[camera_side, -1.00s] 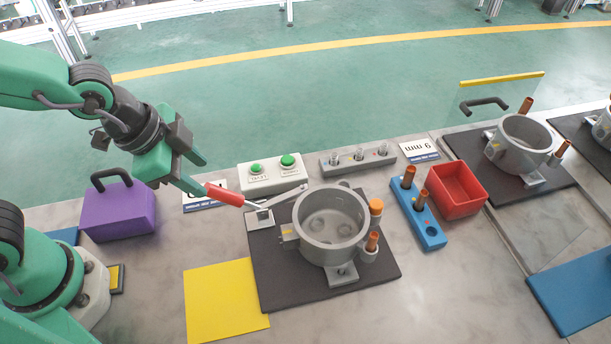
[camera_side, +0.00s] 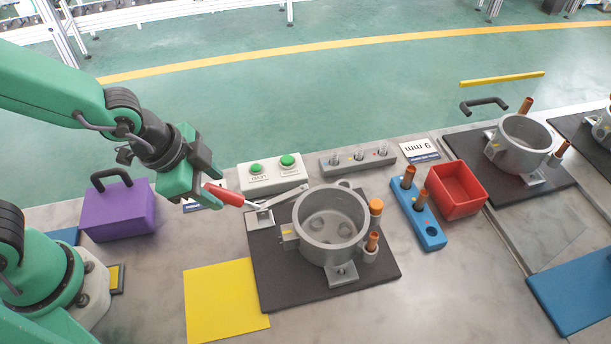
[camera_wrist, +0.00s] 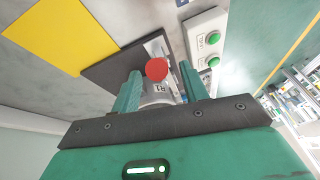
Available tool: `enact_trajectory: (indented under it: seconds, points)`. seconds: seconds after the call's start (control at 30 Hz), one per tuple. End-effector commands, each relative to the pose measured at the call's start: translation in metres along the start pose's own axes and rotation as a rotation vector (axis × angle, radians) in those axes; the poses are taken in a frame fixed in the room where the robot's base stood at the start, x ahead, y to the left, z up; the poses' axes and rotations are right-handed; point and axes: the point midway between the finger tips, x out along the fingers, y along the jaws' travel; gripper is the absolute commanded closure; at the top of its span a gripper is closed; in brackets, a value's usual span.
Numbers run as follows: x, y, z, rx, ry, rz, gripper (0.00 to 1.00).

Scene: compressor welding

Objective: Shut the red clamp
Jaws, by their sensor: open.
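The clamp's red handle (camera_side: 223,194) slants up and left from its small metal base (camera_side: 260,218). Its grey bar (camera_side: 287,194) reaches right toward the rim of the grey pot (camera_side: 330,228). My gripper (camera_side: 207,184) is at the upper left end of the handle, with its jaws open. In the wrist view the round red handle end (camera_wrist: 156,69) shows between the two green fingers of my gripper (camera_wrist: 160,80), with a gap on each side. The side view does not show clearly whether a finger touches the handle.
The pot and clamp stand on a dark mat (camera_side: 350,284). A green-button box (camera_side: 273,174) is just behind the clamp. A purple block (camera_side: 118,211) stands left, a yellow sheet (camera_side: 226,300) lies in front. A blue holder (camera_side: 418,215) and red bin (camera_side: 458,190) are right.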

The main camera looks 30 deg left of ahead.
Motion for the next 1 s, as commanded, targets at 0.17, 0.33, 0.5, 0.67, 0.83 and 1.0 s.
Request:
enact_trajectory:
  seconds: [0.17,0.33,0.5,0.67,0.83,1.0]
  points:
    - [0.016,0.001,0.001,0.0,-0.003,0.002,0.56]
    - [0.027,0.001,0.0,0.0,-0.002,0.002,0.56]
    - [0.034,0.001,0.0,0.0,0.0,0.001,0.56]
    - [0.036,0.001,0.0,0.0,0.001,0.001,0.56]
    - [0.036,0.001,0.0,0.0,0.001,0.001,0.56]
    - [0.036,0.001,0.0,0.0,0.001,0.001,0.75]
